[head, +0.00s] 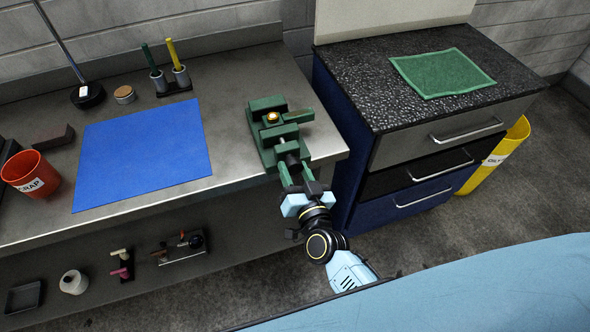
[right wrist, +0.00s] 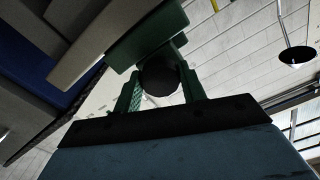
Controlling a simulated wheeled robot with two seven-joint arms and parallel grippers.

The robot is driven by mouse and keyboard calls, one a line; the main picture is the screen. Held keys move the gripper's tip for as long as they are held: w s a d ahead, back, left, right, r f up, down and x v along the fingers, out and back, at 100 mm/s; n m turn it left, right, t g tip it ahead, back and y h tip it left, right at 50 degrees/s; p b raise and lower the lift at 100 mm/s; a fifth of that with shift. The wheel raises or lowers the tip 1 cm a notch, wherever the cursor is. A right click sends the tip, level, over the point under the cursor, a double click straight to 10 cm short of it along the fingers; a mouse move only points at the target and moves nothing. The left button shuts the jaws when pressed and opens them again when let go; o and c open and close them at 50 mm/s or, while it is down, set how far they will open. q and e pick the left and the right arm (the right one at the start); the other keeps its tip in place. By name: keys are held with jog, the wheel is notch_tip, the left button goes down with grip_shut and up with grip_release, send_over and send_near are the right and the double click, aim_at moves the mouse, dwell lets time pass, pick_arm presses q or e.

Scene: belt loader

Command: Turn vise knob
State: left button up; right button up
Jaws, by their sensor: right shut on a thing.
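A green vise (head: 268,150) is mounted at the right front of the metal workbench, with a small brass-coloured round piece (head: 272,117) at its jaws. Its dark knob (right wrist: 158,78) faces the bench's front edge. My right gripper (head: 297,172) reaches up to the vise's front end from below. In the right wrist view its two green fingers (right wrist: 160,88) stand on either side of the dark round knob and are shut on it. The green vise body (right wrist: 148,38) is just beyond. My left gripper is not in view.
A blue mat (head: 142,153), red scrap cup (head: 30,174) and pen holder (head: 171,85) are on the bench (head: 235,90). A drawer cabinet (head: 345,108) with a green cloth (head: 442,73) stands close on the right, beside a yellow bin (head: 505,150). The lower shelf holds several small items.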

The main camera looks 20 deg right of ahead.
jog(key=m, duration=1)
jog(key=shift+a+m+b, duration=0.1)
jog(key=shift+m+b, duration=0.25)
jog(key=shift+m, duration=0.05)
jog(key=m+b, duration=0.1)
jog(key=m, duration=0.4)
jog(key=shift+m, duration=0.3)
jog(key=m+b, duration=0.2)
jog(key=m, duration=0.3)
jog(key=shift+r+m, duration=0.1)
jog(key=shift+m, duration=0.2)
jog(key=o, duration=1)
